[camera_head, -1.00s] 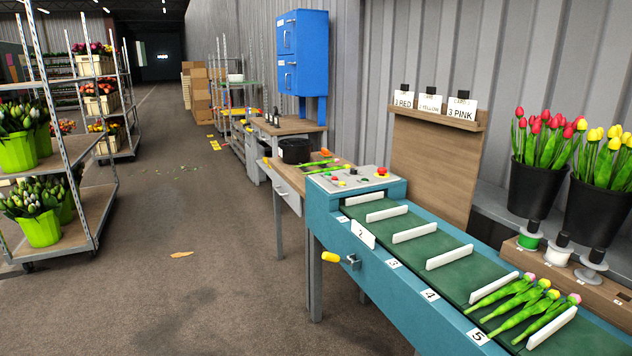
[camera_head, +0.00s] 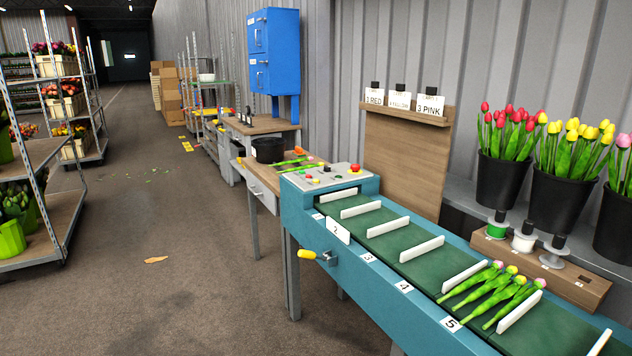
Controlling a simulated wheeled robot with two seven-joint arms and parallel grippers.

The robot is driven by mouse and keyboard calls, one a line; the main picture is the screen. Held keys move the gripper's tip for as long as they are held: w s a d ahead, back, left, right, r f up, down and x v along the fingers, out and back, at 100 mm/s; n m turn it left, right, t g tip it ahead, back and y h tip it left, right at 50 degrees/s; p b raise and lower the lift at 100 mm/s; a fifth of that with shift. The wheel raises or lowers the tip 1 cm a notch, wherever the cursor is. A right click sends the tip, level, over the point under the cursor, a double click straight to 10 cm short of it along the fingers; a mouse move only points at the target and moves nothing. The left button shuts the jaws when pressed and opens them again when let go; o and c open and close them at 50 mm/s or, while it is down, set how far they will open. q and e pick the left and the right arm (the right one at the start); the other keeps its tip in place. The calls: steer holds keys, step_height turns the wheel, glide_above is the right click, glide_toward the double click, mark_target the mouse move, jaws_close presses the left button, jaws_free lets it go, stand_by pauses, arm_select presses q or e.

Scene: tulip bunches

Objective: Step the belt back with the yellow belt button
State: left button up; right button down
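The green belt (camera_head: 432,266) runs in a teal frame (camera_head: 372,292) from the middle to the lower right, with white dividers across it. Several tulips (camera_head: 490,290) with pink and yellow heads lie between two dividers near the label 5 (camera_head: 450,324). The control panel (camera_head: 328,177) at the belt's far end carries several small buttons and a red mushroom button (camera_head: 354,168) on a yellow base. The small buttons are too small to tell surely which is the yellow belt button. Neither of my grippers is in view.
A yellow-handled crank (camera_head: 307,254) juts from the frame's near side. Black buckets (camera_head: 502,180) of tulips stand at the right behind a wooden rack of spools (camera_head: 540,268). Trolleys (camera_head: 55,225) of flowers stand at left. The floor (camera_head: 170,290) between is mostly clear.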

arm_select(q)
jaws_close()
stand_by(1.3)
